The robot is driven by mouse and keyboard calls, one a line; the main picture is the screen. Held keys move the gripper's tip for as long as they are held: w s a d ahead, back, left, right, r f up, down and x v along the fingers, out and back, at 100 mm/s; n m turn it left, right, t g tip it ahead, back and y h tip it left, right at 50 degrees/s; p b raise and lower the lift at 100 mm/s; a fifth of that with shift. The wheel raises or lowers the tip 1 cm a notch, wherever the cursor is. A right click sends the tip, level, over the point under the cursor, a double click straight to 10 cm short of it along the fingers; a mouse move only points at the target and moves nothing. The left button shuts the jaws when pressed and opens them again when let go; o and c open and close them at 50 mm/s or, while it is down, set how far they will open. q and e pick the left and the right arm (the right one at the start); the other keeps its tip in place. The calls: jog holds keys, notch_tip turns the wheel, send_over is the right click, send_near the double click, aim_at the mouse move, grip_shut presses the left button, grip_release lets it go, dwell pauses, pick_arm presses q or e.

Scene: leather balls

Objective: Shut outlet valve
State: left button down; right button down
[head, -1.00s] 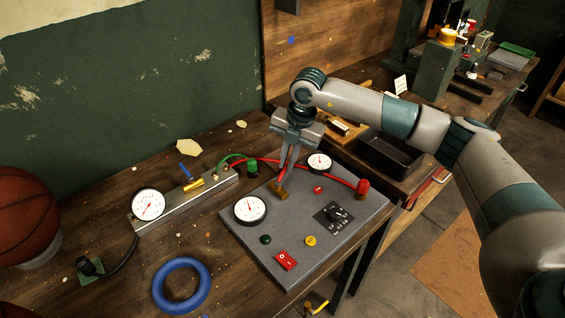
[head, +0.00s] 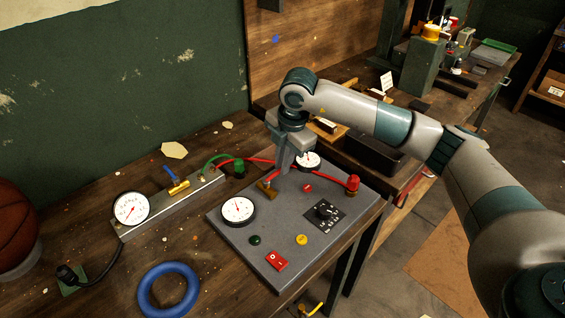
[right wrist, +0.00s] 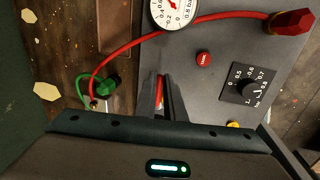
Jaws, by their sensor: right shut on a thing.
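On the grey panel (head: 225,226) is a brass valve (head: 266,187) with a red lever, partly hidden by my right gripper. My right gripper (head: 280,170) points down from above and its fingers are shut on the red lever. In the right wrist view, the fingers (right wrist: 164,100) have a bit of red and brass between them. A second brass valve (head: 179,187) with a blue lever (head: 171,173) sits on the metal bar, apart from the gripper. No valve label is readable. My left gripper is out of view.
The panel carries a large gauge (head: 238,210), a smaller gauge (head: 309,161), a dial (head: 327,212), a red switch (head: 276,261) and a red knob (head: 352,183) on a red hose. A blue ring (head: 168,290) and a basketball (head: 14,225) are at the left.

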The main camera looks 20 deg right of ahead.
jog(key=c, duration=1.8)
grip_release()
jog(key=shift+c, duration=0.2)
jog(key=shift+r, duration=0.1)
